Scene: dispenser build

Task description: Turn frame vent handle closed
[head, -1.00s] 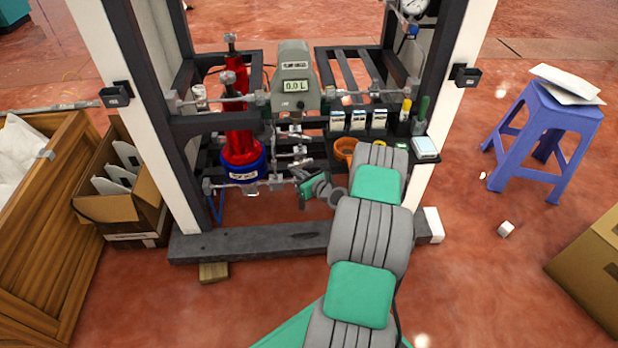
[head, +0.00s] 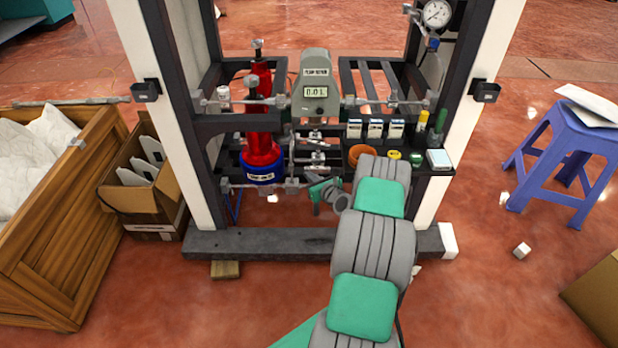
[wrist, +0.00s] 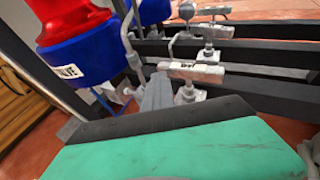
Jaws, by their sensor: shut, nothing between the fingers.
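Several silver valve handles sit on the pipework below the grey flow meter (head: 315,85) in the head view. A flat silver handle with a small label (wrist: 195,72) lies crosswise in the wrist view; the label is too blurred to read surely, so I cannot tell if it is the vent handle. A second silver handle (wrist: 205,32) with a round knob nearby is behind it. My gripper (wrist: 162,88) is shut and empty, its dark fingers just in front of and below the labelled handle. I cannot tell if they touch it. In the head view the fingertips are hard to make out.
A red cylinder with a blue base (head: 262,165) stands left of my gripper, close by. A black shelf (head: 410,160) with small boxes and an orange ring is to the right. The frame's bottom beam (head: 290,241) runs below. A blue stool (head: 565,140) is far right.

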